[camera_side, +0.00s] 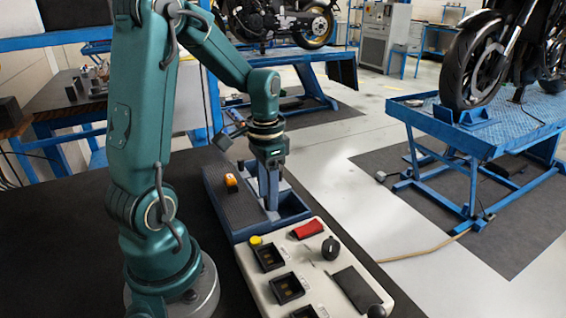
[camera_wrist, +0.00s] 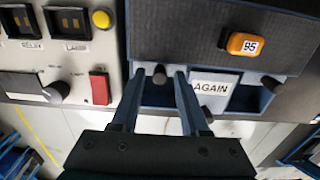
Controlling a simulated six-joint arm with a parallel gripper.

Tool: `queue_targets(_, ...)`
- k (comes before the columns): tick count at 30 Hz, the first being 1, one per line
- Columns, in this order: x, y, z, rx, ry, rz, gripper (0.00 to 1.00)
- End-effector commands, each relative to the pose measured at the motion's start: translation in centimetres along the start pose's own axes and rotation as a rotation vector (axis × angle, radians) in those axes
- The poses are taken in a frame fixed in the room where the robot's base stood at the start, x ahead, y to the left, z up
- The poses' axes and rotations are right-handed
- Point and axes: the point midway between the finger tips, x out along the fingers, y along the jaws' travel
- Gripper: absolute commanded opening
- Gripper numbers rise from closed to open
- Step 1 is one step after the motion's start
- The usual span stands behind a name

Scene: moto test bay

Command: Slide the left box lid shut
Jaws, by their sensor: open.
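A blue box with a dark grey top (camera_wrist: 200,35) fills the upper right of the wrist view, and the box also shows below my gripper in the side view (camera_side: 232,207). Along its near edge are two bays with a white AGAIN label (camera_wrist: 211,87) between them. A dark round knob (camera_wrist: 159,77) is at the left bay, and another knob (camera_wrist: 271,84) is at the right bay. My gripper (camera_wrist: 160,72) is open, its fingers on either side of the left knob; I cannot tell whether they touch it. It points down at the box in the side view (camera_side: 269,207). The lid edges are hard to make out.
An orange block marked 95 (camera_wrist: 243,45) lies on the box top. A cream control panel (camera_side: 318,262) adjoins the box, with a yellow button (camera_wrist: 101,19), a red switch cover (camera_wrist: 99,88), a black dial (camera_side: 330,248) and sockets. Motorcycle stands are farther off.

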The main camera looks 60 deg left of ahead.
Motion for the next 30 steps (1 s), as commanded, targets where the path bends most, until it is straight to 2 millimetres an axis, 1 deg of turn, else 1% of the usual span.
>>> queue_targets(2,0.0,0.0,0.0,0.0,0.0,0.0,0.45)
queue_targets(3,0.0,0.0,0.0,0.0,0.0,0.0,0.37)
queue_targets(5,0.0,0.0,0.0,0.0,0.0,0.0,0.14)
queue_targets(6,0.0,0.0,0.0,0.0,0.0,0.0,0.0)
queue_targets(14,0.0,0.0,-0.4,0.001,0.0,0.0,0.0)
queue_targets(30,-0.1,0.0,-4.0,0.001,0.002,-0.001,0.0)
